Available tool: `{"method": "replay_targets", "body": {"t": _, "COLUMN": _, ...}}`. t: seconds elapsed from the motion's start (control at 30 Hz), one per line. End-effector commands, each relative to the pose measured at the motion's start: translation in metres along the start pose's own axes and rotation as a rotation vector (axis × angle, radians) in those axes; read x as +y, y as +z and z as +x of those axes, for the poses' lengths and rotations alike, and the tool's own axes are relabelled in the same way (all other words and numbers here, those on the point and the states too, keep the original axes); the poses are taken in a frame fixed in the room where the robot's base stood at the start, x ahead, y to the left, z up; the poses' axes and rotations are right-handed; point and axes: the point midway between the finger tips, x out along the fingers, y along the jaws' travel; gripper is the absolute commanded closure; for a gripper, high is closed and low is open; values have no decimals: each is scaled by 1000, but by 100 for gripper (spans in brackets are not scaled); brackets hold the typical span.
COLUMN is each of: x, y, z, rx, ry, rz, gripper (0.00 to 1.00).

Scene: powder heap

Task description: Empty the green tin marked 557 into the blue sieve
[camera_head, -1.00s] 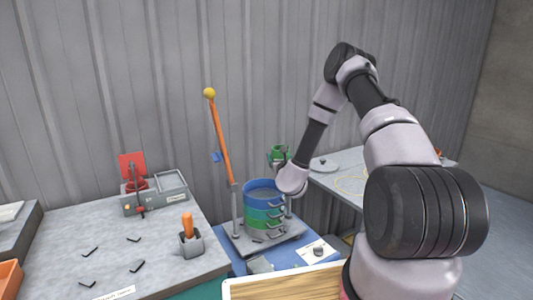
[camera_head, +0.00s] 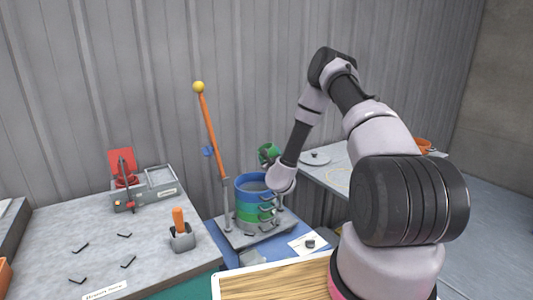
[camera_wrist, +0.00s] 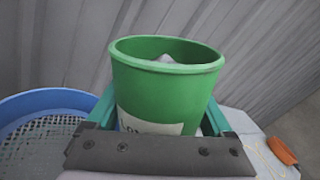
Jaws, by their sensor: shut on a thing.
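The green tin (camera_wrist: 165,90) is between the jaws of my gripper (camera_wrist: 160,125), which is shut on it. It has a white label low on its side, partly hidden, so I cannot read the number. Pale powder shows inside its rim. In the head view the tin (camera_head: 268,153) is held above the sieve stack and tilted to the left. My gripper there (camera_head: 272,163) is small and partly hidden by my wrist. The blue sieve (camera_head: 252,183) is the top ring of the stack. Its mesh floor shows to the left in the wrist view (camera_wrist: 42,145) and looks bare.
Green and grey rings (camera_head: 249,218) sit below the blue sieve on a grey base. An orange lever (camera_head: 210,135) with a yellow knob rises at its left. A grey worktop (camera_head: 110,245) holds a red device (camera_head: 123,165) and a scoop pot (camera_head: 182,240). Another table stands right.

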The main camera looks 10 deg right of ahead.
Motion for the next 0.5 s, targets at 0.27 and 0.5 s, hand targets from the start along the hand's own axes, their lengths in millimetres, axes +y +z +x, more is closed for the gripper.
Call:
{"method": "replay_targets", "body": {"t": 0.27, "x": -4, "y": -7, "z": 0, "rx": -4, "ry": 2, "rz": -527, "gripper": 93}}
{"method": "replay_targets", "body": {"t": 0.5, "x": 8, "y": -17, "z": 0, "rx": -7, "ry": 4, "rz": -918, "gripper": 93}}
